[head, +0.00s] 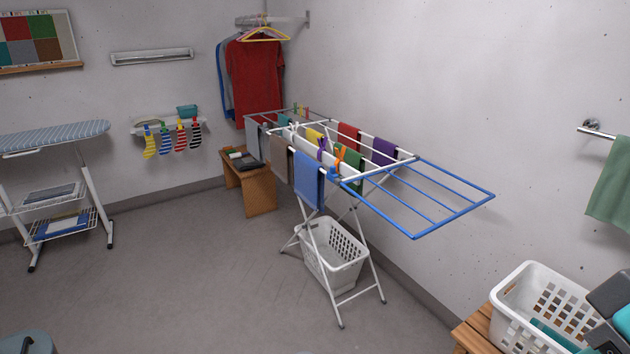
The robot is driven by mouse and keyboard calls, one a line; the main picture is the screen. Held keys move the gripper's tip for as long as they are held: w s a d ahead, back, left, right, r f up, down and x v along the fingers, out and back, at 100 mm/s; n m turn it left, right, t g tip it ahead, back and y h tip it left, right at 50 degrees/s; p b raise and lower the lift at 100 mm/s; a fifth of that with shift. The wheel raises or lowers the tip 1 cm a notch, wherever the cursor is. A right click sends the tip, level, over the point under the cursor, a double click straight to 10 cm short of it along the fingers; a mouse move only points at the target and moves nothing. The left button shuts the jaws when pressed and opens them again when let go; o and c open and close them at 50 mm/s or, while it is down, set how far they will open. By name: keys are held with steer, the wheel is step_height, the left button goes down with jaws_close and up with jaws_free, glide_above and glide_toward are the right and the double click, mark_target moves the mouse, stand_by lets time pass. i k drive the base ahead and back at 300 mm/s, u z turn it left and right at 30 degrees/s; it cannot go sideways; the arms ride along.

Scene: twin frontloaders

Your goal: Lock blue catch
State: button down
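The white drying rack (365,170) stands open near the right wall on crossed white legs. Its blue wing (440,198) extends to the right, roughly level with the rack top. A small blue part (333,174), which looks like the blue catch, sits at the near corner where the wing meets the white frame. It is too small to tell whether it is locked. An orange clip (340,157) and a purple clip (322,148) are close by it.
A white basket (333,250) stands under the rack between its legs. Another white basket (520,300) is on a wooden bench (475,333) at lower right. A wooden stool (258,195) stands behind the rack, an ironing board (50,137) at left. The floor left of the rack is clear.

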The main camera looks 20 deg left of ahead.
mark_target(332, 175)
steer(key=k, duration=0.2)
steer(key=u, duration=1.9)
steer(key=i, duration=6.35)
steer(key=u, duration=0.6)
